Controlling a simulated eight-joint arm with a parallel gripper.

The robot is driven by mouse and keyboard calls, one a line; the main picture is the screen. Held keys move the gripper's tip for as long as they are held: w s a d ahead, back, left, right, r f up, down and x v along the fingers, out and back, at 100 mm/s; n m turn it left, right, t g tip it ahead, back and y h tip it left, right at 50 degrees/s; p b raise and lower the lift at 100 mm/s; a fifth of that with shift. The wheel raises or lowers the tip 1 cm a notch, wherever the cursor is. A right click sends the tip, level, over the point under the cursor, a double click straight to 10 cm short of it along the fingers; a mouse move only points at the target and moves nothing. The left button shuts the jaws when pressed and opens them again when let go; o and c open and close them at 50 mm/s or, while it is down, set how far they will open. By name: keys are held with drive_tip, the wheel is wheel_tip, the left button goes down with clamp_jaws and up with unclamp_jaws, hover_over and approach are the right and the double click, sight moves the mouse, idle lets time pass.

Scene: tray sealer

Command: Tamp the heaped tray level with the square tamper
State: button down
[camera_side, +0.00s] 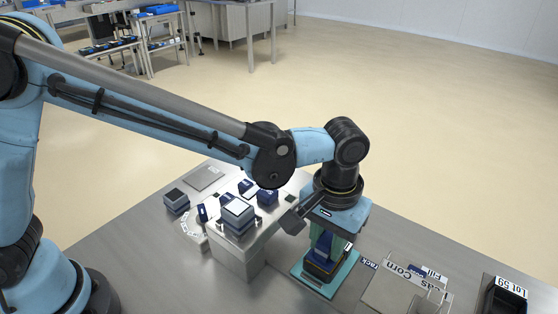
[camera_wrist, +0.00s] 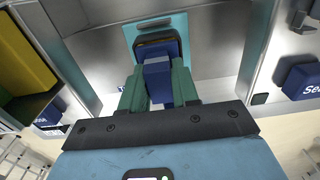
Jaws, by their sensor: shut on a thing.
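My gripper (camera_side: 323,246) points down over the teal rack plate (camera_side: 306,284) at the front middle of the bench. Its green fingers (camera_wrist: 158,88) are shut on the blue handle of the square tamper (camera_wrist: 157,68). The tamper's dark base with a thin yellow line shows beyond the handle, over the teal plate in the wrist view (camera_wrist: 132,28). The tamper looks upright; I cannot tell whether its base touches the plate. I cannot make out a heaped tray for certain in either view.
The sealer (camera_side: 238,258) with blue blocks stands left of my gripper. A yellow and green surface (camera_wrist: 22,55) is at the wrist view's left.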

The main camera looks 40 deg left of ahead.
drive_tip(key=shift+r, duration=4.5)
